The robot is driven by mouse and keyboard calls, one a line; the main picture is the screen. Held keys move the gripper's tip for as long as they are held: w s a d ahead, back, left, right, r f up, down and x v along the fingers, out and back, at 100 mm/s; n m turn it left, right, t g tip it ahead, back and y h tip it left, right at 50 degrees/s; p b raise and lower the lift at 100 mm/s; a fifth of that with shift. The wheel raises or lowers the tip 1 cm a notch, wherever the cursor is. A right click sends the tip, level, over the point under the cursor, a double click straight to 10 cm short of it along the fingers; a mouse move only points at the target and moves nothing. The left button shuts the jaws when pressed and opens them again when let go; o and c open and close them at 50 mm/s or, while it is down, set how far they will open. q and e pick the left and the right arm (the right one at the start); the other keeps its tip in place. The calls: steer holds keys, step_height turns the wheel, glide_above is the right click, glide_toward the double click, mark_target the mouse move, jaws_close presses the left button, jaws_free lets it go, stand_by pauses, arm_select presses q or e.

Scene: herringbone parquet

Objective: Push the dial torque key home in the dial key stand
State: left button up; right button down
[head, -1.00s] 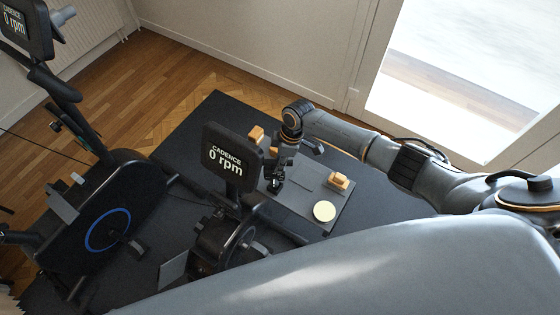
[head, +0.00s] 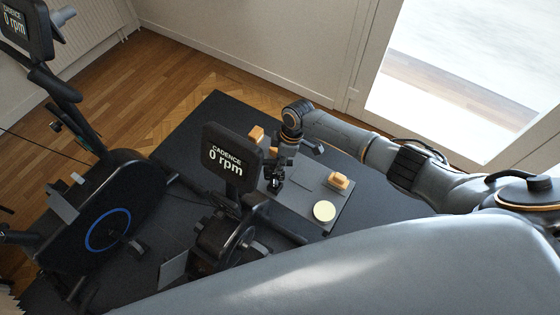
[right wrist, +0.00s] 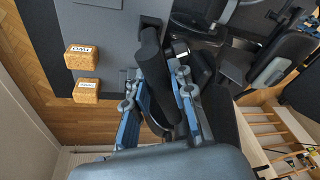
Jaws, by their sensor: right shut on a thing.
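My right gripper (head: 275,182) is low over the grey board, behind the right edge of the near cadence display. In the right wrist view its blue-padded fingers (right wrist: 156,72) are shut on a long dark handle (right wrist: 150,62), which I take as the dial torque key. The handle runs up to a dark piece (right wrist: 150,21) at the top, which may be part of the dial key stand. I cannot tell how deep the key sits there. My left gripper is not in view.
Two labelled cork blocks (right wrist: 81,56) show in the right wrist view. The exercise bike's display (head: 226,158) stands close to the left of my right gripper.

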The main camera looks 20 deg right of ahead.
steer(key=shift+d+b+x, duration=0.2)
steer(key=shift+b+x, duration=0.6)
steer(key=shift+x, duration=0.15)
steer(key=shift+d+b+x, duration=0.2)
steer(key=shift+b+x, duration=0.55)
steer(key=shift+x, duration=0.15)
steer(key=c, duration=1.1)
jaws_free()
steer(key=shift+o, duration=0.2)
steer(key=v, duration=1.2)
steer(key=shift+a+f, duration=0.1)
